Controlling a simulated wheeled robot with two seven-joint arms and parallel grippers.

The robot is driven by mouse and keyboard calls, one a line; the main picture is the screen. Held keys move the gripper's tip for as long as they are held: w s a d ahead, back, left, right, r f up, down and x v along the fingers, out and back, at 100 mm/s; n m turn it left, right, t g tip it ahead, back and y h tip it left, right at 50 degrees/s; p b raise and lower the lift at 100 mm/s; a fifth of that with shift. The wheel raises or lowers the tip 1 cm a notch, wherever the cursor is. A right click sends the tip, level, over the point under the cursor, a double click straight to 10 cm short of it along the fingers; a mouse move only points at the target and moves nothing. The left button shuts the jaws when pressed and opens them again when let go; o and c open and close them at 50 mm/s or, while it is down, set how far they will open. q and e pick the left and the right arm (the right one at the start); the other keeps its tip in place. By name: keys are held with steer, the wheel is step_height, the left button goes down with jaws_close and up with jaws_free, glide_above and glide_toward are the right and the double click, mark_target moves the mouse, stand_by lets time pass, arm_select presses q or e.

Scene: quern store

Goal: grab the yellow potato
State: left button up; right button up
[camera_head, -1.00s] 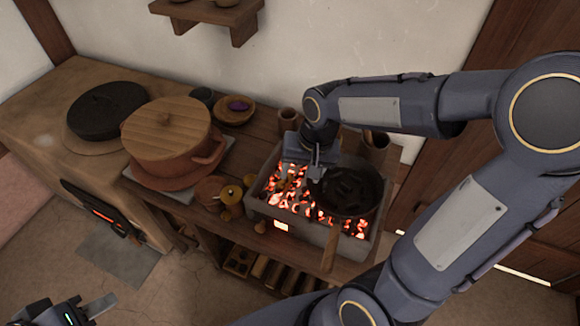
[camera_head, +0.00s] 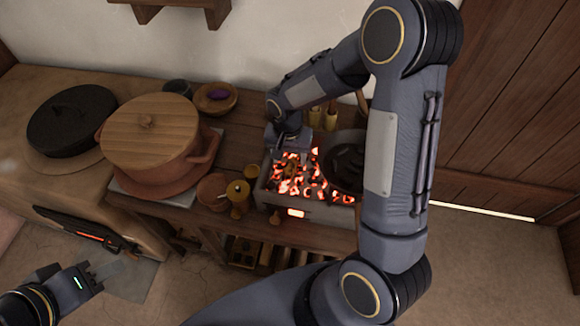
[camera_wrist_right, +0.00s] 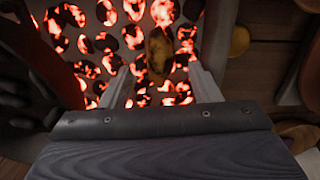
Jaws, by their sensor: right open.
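The yellow potato (camera_wrist_right: 160,50), browned with dark patches, lies on glowing coals in the right wrist view. My right gripper (camera_wrist_right: 158,70) is open, with its two fingers to either side of the potato's near end and nothing held. In the head view my right gripper (camera_head: 287,150) reaches down over the back left part of the brazier (camera_head: 325,213); the potato is hard to make out there. My left gripper (camera_head: 101,272) is low at the left, away from the brazier, and its opening is unclear.
A black pan (camera_head: 345,165) sits on the right part of the coals, partly behind my right arm. A large lidded pot (camera_head: 150,165) stands to the left. Small yellow-brown vessels (camera_head: 238,192) stand just left of the brazier. Several cups stand behind it.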

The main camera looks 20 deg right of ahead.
mark_target(289, 165)
step_height(289, 165, down, 4)
steer(key=shift+f, duration=0.15)
steer(key=c, duration=1.2)
